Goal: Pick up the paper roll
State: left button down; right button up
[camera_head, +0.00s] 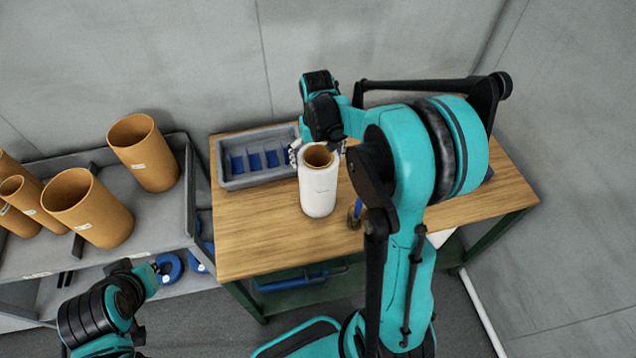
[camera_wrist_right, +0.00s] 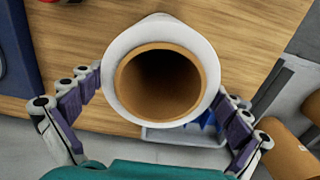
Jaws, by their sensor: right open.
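The paper roll (camera_head: 318,187) is a white cylinder with a brown cardboard core, standing upright on the wooden table (camera_head: 250,240). In the right wrist view the roll (camera_wrist_right: 112,72) is seen from above, with its open core facing the camera. My right gripper (camera_head: 318,150) is at the roll's top, behind it in the head view. Its fingers (camera_wrist_right: 160,110) are spread open, one on each side of the roll, with no clear grip on it. My left arm shows at the lower left of the head view, and its fingertips cannot be made out clearly.
A grey tray (camera_head: 228,178) with blue compartments sits on the table, left of the roll. A grey shelf (camera_head: 100,262) at left holds several brown cardboard tubes (camera_head: 145,153). A small dark item (camera_head: 355,213) stands right of the roll. The table's front left is clear.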

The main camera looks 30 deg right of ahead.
jog(key=f, duration=0.3)
jog(key=shift+s+f, duration=0.2)
jog(key=shift+f, duration=0.2)
jog(key=c, duration=1.5)
jog(key=shift+r, duration=0.1)
jog(key=shift+c, duration=0.2)
